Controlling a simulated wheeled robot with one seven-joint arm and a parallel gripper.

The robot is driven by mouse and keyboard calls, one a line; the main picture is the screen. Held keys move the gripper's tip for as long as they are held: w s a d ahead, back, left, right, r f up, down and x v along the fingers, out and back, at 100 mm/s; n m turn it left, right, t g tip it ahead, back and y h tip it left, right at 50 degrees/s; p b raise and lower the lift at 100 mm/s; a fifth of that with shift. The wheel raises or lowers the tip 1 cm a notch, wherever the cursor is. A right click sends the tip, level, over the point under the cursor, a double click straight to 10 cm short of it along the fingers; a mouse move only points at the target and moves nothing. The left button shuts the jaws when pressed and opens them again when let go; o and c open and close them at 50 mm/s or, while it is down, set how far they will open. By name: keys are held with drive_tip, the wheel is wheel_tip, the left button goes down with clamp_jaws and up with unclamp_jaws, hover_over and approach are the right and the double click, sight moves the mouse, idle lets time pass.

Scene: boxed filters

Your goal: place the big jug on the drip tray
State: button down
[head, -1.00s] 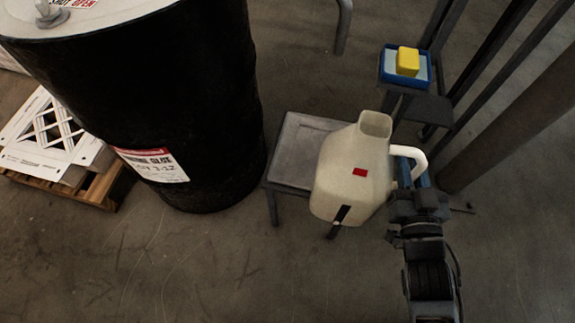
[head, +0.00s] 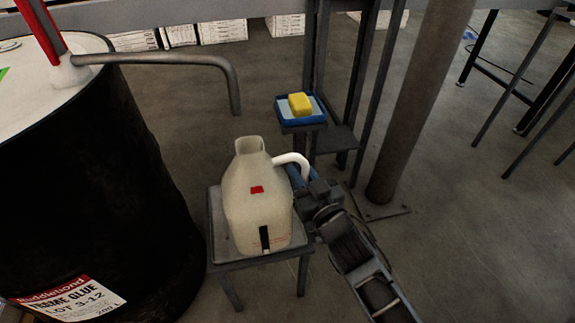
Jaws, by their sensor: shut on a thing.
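The big jug (head: 258,208) is cream-coloured and upright, with an open square neck, a red patch and a black strip on its front. It appears over the drip tray (head: 217,228), the grey top of a small low stand, and covers most of it. I cannot tell whether its base touches the tray or hangs slightly above it. My gripper (head: 299,178) is at the jug's right side, shut on its white handle. The fingertips are partly hidden by the handle and my wrist.
A big black drum (head: 90,190) stands close on the left, with a bent grey spout (head: 215,63) reaching toward the jug. A blue tray with a yellow sponge (head: 300,104) sits on a shelf behind. A thick post (head: 420,100) stands right.

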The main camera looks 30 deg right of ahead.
drive_tip(key=w+f+b, duration=0.3)
drive_tip(key=w, duration=0.3)
drive_tip(key=shift+w+d+f+b, duration=0.2)
drive_tip(key=shift+w+d+b, duration=0.15)
drive_tip(key=shift+w+d, duration=0.1)
drive_tip(key=shift+f, duration=0.1)
drive_tip(key=c, duration=1)
unclamp_jaws()
drive_tip(key=shift+s, duration=0.1)
